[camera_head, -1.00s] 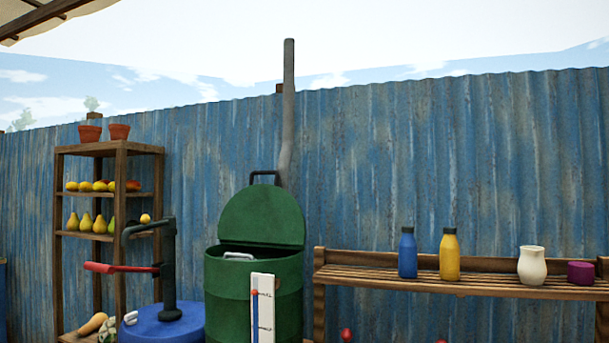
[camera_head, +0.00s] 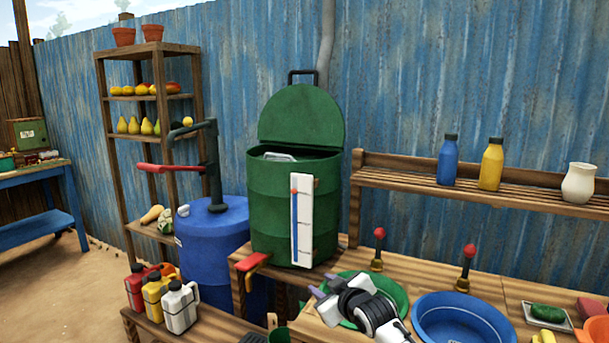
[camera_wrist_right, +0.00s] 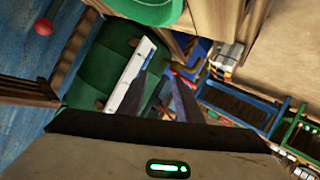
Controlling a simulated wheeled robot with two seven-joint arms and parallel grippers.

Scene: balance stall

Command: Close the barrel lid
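The green barrel (camera_head: 270,215) stands on a wooden bench in the middle of the head view. Its round green lid (camera_head: 301,115) is raised upright at the back, with a black handle (camera_head: 302,73) on its top edge. The barrel mouth is open, and a pale handle-shaped thing shows just inside it. My right gripper (camera_head: 321,287) is low in front of the bench, right of and below the barrel, apart from it. In the right wrist view its two fingers (camera_wrist_right: 159,75) are spread with nothing seen between them. My left gripper is in neither view.
A white gauge (camera_head: 303,220) is on the barrel's front. A blue drum (camera_head: 212,245) with a black pump and red lever stands left. A green bowl (camera_head: 393,288), a blue basin (camera_head: 462,320) and two red-knobbed posts are right. A bottle shelf (camera_head: 400,180) runs behind.

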